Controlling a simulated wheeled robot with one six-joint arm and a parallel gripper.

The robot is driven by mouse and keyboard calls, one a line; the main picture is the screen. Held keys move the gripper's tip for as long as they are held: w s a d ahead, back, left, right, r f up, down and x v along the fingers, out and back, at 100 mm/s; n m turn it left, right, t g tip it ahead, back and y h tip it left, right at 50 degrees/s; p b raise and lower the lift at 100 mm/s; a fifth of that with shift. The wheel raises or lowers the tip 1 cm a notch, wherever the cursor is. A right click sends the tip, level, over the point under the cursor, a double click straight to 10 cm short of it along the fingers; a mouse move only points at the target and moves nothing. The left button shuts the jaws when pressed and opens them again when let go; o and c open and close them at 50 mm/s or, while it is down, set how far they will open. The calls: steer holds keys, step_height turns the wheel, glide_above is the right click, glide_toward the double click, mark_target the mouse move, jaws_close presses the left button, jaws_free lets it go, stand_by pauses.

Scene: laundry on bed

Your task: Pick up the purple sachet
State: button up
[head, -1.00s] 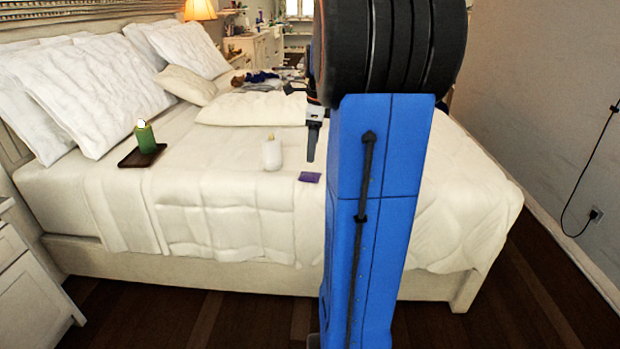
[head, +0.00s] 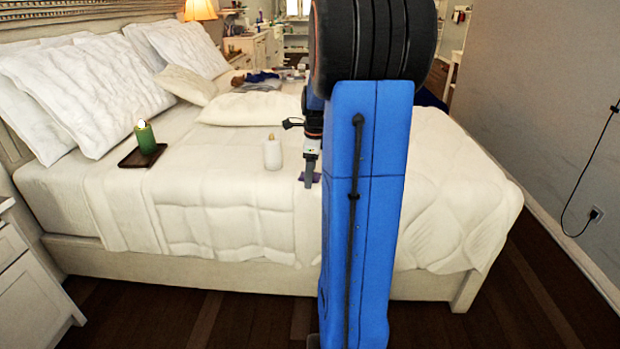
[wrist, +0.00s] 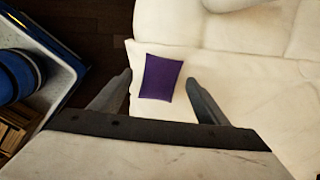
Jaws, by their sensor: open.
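The purple sachet (wrist: 161,78) lies flat on the white bedding near the bed's edge. In the wrist view it sits between and slightly beyond the two fingertips of my gripper (wrist: 160,82), which are apart on either side of it. In the head view my gripper (head: 308,181) points down over the sachet (head: 316,177) and hides part of it. The gripper is open and holds nothing. I cannot tell how high the fingertips are above the bed.
Pillows (head: 95,90) lie at the headboard. Dark floor (wrist: 105,25) shows beyond the bed's edge.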

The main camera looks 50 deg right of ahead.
steer(key=c, duration=1.1)
